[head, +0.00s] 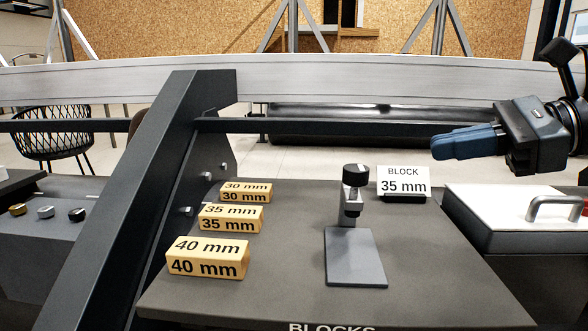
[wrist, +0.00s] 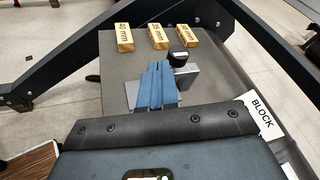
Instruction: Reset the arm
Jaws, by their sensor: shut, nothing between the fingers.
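My gripper (head: 436,146) is at the right of the head view, above the table and held out toward the left. Its blue fingers are shut with nothing between them. In the wrist view my gripper (wrist: 158,66) points toward the fixture and covers part of it. My arm stretches in from the right edge of the head view.
Wooden blocks marked 30 mm (head: 246,192), 35 mm (head: 231,219) and 40 mm (head: 208,258) stand on the dark table (head: 290,215). A black-knobbed clamp (head: 352,195) on a grey plate (head: 356,262), a "BLOCK 35 mm" sign (head: 403,181), a handled white-topped box (head: 500,212) and a slanted dark beam (head: 150,190) are near.

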